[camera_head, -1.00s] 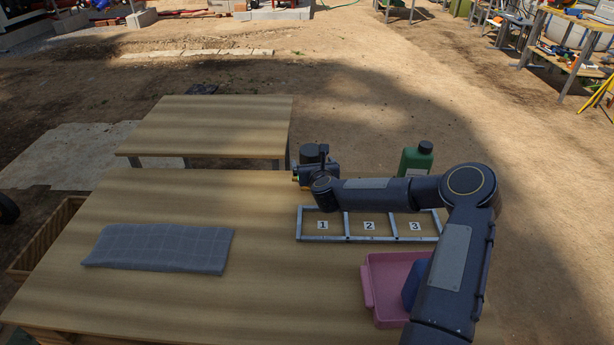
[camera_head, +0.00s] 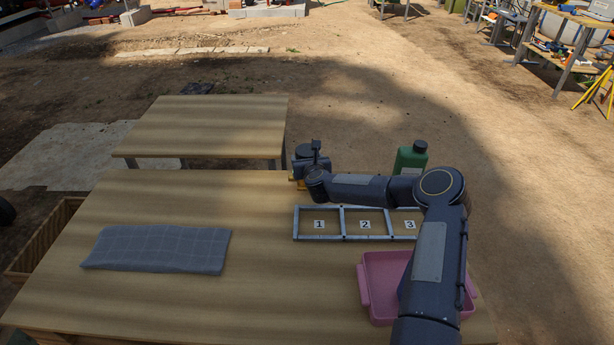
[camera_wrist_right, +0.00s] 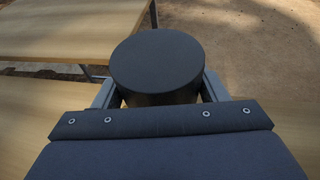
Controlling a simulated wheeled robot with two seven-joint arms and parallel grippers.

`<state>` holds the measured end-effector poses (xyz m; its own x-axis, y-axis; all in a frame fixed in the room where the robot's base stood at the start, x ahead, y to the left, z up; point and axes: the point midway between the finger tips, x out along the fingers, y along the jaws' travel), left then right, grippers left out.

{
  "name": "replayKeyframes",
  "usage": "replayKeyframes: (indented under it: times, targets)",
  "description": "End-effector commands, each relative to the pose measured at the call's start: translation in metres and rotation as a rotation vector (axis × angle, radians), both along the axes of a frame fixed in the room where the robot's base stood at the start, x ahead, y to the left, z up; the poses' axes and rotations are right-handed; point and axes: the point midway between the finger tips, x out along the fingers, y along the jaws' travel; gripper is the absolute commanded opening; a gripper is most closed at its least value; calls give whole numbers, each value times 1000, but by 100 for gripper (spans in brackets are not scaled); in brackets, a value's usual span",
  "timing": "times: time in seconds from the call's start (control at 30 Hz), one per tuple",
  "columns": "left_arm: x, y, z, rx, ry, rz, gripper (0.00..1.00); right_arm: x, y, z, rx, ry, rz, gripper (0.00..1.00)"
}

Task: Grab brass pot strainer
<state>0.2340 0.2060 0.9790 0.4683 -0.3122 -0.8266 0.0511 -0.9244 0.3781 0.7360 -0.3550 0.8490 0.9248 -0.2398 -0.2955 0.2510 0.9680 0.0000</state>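A dark, round-topped cylinder (camera_head: 305,151) stands at the far edge of the near table, with a small brass-yellow patch (camera_head: 298,184) low beside it. I cannot tell whether they are one object, or which part is the brass pot strainer. My right gripper (camera_head: 306,168) is at the cylinder. In the right wrist view the cylinder (camera_wrist_right: 158,68) fills the space between my right fingers (camera_wrist_right: 159,90), one on each side. Contact is unclear and the fingertips are partly hidden. My left gripper is out of view.
A metal frame with slots marked 1, 2 and 3 (camera_head: 342,222) lies below my right forearm. A green bottle (camera_head: 409,160) stands behind that arm. A pink tray (camera_head: 376,306) is partly covered by it. A folded grey cloth (camera_head: 157,249) lies left; the table between cloth and frame is clear.

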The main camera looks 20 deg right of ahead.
Motion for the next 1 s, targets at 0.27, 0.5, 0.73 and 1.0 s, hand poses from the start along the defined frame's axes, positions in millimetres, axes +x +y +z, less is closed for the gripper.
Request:
replayKeyframes:
  times: [0.27, 0.5, 0.73, 1.0]
  targets:
    - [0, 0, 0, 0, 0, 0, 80, 0, 0, 0, 0, 0, 0, 18]
    - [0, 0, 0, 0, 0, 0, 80, 0, 0, 2, -1, -4, -1, 5]
    - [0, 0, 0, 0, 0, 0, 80, 1, 0, 7, -1, -4, -1, 5]
    - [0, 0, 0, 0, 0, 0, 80, 0, 0, 35, -3, -6, -1, 5]
